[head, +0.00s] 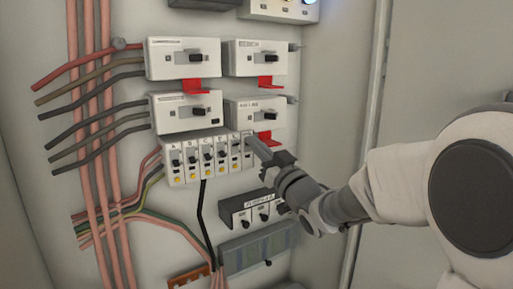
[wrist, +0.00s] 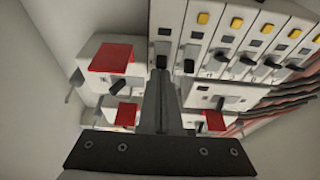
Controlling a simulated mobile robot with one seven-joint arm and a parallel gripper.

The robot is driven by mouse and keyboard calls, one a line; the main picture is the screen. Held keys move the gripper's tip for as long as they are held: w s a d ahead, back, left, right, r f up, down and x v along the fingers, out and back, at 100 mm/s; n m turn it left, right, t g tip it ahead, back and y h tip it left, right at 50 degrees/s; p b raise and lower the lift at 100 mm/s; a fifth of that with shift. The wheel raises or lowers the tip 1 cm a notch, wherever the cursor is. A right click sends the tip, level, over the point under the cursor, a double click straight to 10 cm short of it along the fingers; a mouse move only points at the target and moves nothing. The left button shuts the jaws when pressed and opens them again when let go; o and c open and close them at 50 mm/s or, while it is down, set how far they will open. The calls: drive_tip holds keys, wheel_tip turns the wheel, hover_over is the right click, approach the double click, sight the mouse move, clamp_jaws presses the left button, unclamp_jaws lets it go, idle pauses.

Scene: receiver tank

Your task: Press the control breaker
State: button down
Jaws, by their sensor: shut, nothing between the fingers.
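A row of narrow white breakers (head: 203,158) with dark toggles and yellow buttons is mounted in the cabinet. It also shows in the wrist view (wrist: 228,45). Its letter labels are too small to read surely, so I cannot tell which breaker is the control one. My gripper (head: 253,141) is shut and empty, with its tips at the right end of the row. In the wrist view my gripper (wrist: 159,78) points at the end breaker (wrist: 166,28), just below its dark toggle (wrist: 161,56). I cannot tell whether they touch. My gripper partly hides that breaker in the head view.
Larger white breaker boxes (head: 183,58) with red tabs (head: 197,86) stand above the row. A dark switch block (head: 247,211) and a grey terminal strip (head: 256,246) sit below. Pink and dark cables (head: 95,150) run on the left. A cabinet edge (head: 369,110) stands right.

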drive_tip(key=shift+f+t+y+b, duration=0.75)
drive_tip(key=shift+t+b, duration=0.35)
drive_tip(key=shift+b, duration=3.65)
